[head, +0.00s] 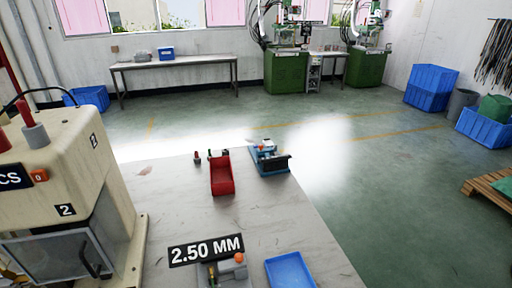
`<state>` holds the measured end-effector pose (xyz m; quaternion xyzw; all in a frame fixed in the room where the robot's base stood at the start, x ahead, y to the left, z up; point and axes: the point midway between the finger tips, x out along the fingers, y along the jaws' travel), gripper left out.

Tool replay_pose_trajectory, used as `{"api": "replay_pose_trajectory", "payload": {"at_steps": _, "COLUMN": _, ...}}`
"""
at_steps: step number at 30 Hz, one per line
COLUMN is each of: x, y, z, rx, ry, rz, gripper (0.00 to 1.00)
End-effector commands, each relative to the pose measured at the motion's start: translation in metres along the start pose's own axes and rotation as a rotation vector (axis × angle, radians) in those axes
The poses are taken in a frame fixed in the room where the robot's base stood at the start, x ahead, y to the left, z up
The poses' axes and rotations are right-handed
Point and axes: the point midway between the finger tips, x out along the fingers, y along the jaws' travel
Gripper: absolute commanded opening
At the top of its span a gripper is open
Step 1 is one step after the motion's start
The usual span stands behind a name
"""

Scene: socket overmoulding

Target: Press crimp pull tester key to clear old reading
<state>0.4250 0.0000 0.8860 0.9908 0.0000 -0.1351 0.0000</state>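No thing in the head view is plainly marked as the crimp pull tester. A small blue device with a dark front bar (270,160) stands near the far right edge of the table; it may be the tester, but its key and any reading are too small to make out. My gripper is not in view.
The table (170,205) also holds a red bin (222,174), a blue tray (289,270) and a small red-topped item (197,157). A large cream machine (50,165) fills the left. The table's middle is mostly clear. Open floor lies beyond its right edge.

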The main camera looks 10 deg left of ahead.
Motion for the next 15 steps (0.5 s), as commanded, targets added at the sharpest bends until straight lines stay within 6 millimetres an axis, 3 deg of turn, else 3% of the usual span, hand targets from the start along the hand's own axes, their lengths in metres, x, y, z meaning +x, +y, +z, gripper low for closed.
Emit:
{"api": "replay_pose_trajectory", "payload": {"at_steps": 4, "x": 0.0, "y": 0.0, "z": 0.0, "rx": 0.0, "ry": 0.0, "rz": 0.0, "gripper": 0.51}}
{"api": "replay_pose_trajectory", "payload": {"at_steps": 10, "x": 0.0, "y": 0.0, "z": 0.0, "rx": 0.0, "ry": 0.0, "rz": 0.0, "gripper": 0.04}}
{"api": "replay_pose_trajectory", "payload": {"at_steps": 15, "x": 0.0, "y": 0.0, "z": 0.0, "rx": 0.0, "ry": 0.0, "rz": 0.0, "gripper": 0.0}}
